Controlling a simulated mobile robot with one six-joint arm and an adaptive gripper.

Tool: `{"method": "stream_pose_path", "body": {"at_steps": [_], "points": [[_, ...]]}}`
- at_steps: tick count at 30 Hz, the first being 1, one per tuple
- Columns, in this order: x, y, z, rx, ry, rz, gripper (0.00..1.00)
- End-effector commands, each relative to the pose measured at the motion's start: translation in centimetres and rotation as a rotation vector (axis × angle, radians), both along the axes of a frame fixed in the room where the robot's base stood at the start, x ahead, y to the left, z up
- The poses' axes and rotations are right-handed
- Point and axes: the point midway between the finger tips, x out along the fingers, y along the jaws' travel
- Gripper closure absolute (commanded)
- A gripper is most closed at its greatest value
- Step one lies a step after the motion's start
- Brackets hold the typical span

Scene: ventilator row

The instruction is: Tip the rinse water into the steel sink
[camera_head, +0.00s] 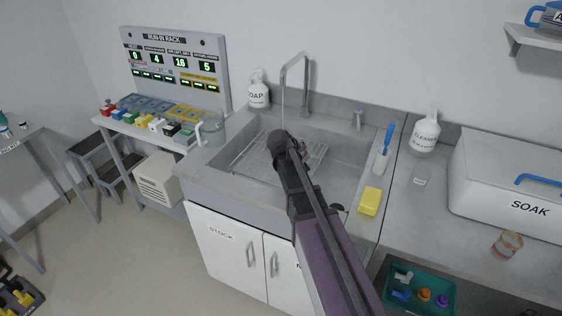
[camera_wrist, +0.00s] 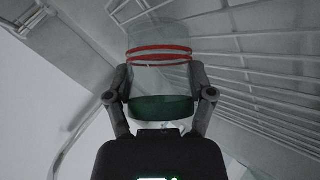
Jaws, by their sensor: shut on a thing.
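My gripper (camera_wrist: 160,85) is shut on a clear container (camera_wrist: 160,78) with red bands near its far end and a dark green band nearer my palm. The container's tilt and any water in it cannot be told. In the head view my gripper (camera_head: 302,152) is over the steel sink (camera_head: 252,150), and my wrist hides most of the container. A wire rack (camera_head: 310,160) lies in the sink basin and also fills the right of the wrist view (camera_wrist: 255,70).
A tall tap (camera_head: 300,68) stands behind the basin. A soap bottle (camera_head: 259,88), yellow sponge (camera_head: 370,201), blue-handled brush (camera_head: 386,145) and cleaner bottle (camera_head: 426,134) surround it.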

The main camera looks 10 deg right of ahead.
Motion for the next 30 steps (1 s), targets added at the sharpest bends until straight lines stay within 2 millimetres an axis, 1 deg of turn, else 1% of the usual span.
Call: {"method": "stream_pose_path", "body": {"at_steps": [1, 5, 7, 15, 26, 30], "points": [[-0.1, -0.2, 0.6, 0.023, -0.008, -0.001, 0.80], [-0.2, -0.4, 0.9, 0.084, -0.028, -0.002, 0.80], [-0.3, -0.6, 0.6, 0.115, -0.038, -0.002, 0.80], [-0.6, -1.7, 0.1, 0.228, -0.075, -0.002, 0.80], [-1.0, -2.9, 1.1, 0.367, -0.121, -0.003, 0.80], [-1.1, -3.3, 0.8, 0.418, -0.137, -0.003, 0.80]]}}
